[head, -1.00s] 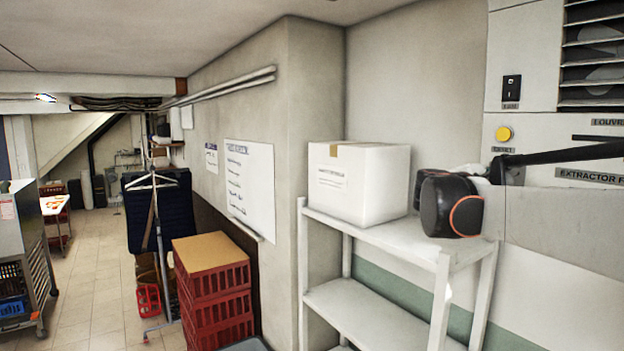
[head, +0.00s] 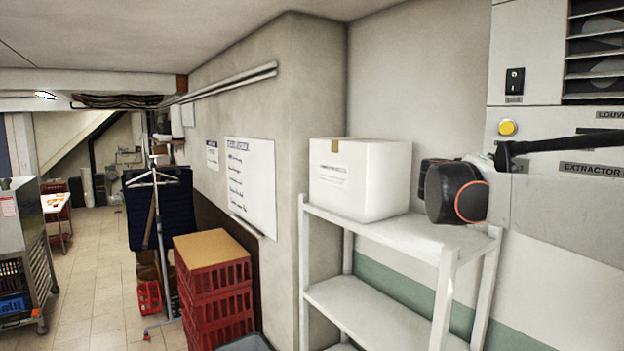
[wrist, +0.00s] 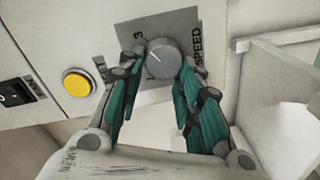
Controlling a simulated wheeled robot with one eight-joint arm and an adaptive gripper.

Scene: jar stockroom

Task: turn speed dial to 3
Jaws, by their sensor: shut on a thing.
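The speed dial (wrist: 164,60) is a round grey knob on a grey plate (wrist: 185,25) marked "SPEED" in the wrist view. A pale pointer line on its face points to the upper left, roughly toward the printed "3" (wrist: 138,37). I cannot tell whether it lines up exactly. My gripper (wrist: 163,72) has its teal-padded fingers on both sides of the dial and is shut on it. The fingers hide part of the plate and any marks lower left. In the head view the dial and my gripper's fingers cannot be made out.
A yellow button (wrist: 77,82) and a black switch (wrist: 14,94) sit left of the dial on the extractor panel (head: 525,60). A white shelf rack (head: 400,232) bearing a white box (head: 360,180) stands beside my arm. Red crates (head: 215,290) stand lower left.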

